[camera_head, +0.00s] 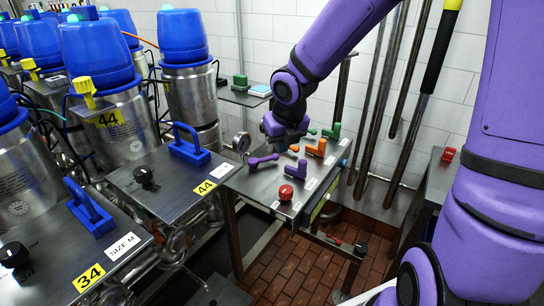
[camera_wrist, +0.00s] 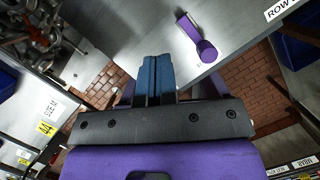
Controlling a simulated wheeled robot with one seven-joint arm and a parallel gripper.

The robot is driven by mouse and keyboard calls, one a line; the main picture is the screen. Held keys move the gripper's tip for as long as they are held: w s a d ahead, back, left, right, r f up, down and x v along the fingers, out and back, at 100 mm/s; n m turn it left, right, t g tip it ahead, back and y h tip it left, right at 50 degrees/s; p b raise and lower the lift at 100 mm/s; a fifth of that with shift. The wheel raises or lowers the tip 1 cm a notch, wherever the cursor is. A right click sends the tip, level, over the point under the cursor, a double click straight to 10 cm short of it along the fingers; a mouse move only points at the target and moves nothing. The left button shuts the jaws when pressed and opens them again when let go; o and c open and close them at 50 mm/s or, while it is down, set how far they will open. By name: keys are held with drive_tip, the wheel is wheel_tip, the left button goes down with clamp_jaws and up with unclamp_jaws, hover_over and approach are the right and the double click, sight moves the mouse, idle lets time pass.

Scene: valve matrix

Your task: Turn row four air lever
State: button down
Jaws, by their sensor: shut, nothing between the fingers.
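My gripper (camera_head: 280,145) hangs above the grey lever panel (camera_head: 250,180) in the head view. In the wrist view its two blue fingers (camera_wrist: 155,62) are shut together with nothing between them. One purple lever (camera_wrist: 197,38) lies on the panel ahead and to the right of the fingertips, apart from them. The head view shows a purple lever (camera_head: 262,160) at the left and another purple lever (camera_head: 301,171) at the right, with orange levers (camera_head: 316,148) and green levers (camera_head: 332,131) farther back. Which lever is the row four air lever cannot be read here.
A red knob (camera_head: 286,192) stands at the panel's near end. A label reading "ROW" (camera_wrist: 282,8) is cut off in the wrist view. Blue-topped steel canisters (camera_head: 108,110) and boxes with blue handles (camera_head: 188,146) crowd the left. A brick floor (camera_head: 300,265) lies below.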

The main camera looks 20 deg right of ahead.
sight(264, 160)
drive_tip(key=x, duration=0.7)
drive_tip(key=shift+a, duration=0.1)
drive_tip(key=shift+w+f, duration=0.3)
drive_tip(key=shift+w, duration=0.7)
drive_tip(key=shift+w+f, duration=0.25)
drive_tip(key=shift+w, duration=0.8)
